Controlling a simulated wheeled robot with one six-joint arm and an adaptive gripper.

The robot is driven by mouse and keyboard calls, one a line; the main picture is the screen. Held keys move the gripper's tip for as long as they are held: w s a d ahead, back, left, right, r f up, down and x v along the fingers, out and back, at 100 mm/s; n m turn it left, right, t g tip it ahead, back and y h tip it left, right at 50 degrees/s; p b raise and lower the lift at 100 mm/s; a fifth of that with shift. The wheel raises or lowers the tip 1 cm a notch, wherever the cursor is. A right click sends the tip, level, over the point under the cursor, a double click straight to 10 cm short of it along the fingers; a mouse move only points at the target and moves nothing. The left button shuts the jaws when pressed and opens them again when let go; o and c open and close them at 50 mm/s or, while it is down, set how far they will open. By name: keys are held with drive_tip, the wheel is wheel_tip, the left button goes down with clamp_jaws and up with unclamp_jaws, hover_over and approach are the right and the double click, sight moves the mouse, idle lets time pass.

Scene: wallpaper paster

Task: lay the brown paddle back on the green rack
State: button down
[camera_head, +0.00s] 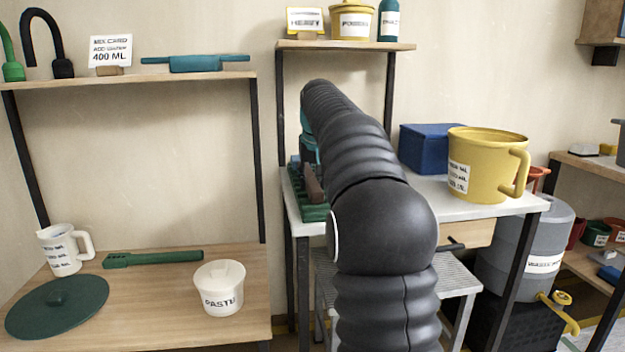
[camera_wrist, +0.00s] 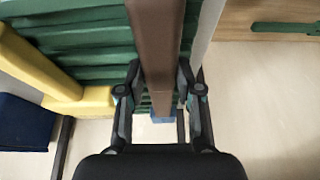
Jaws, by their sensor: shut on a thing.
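The brown paddle (camera_wrist: 156,45) runs lengthwise between the fingers of my gripper (camera_wrist: 157,85) in the wrist view. My gripper is shut on it. The green rack (camera_wrist: 85,42), with its ridged slats, lies beneath and beside the paddle. I cannot tell whether the paddle touches the slats. In the head view, part of the brown paddle (camera_head: 313,184) shows above the green rack (camera_head: 315,213) at the left end of the white table. My arm hides much of the rack and paddle there.
A yellow piece (camera_wrist: 40,65) lies beside the slats in the wrist view. A blue box (camera_head: 428,147) and a yellow mug-like bucket (camera_head: 480,170) stand right of my arm on the white table (camera_head: 425,190). A wooden bench (camera_head: 150,290) with a white tub (camera_head: 219,287) is at left.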

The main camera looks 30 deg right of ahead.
drive_tip(key=shift+f, duration=0.3)
drive_tip(key=c, duration=0.7)
unclamp_jaws()
drive_tip(key=v, duration=1.2)
drive_tip(key=shift+s+a, duration=0.1)
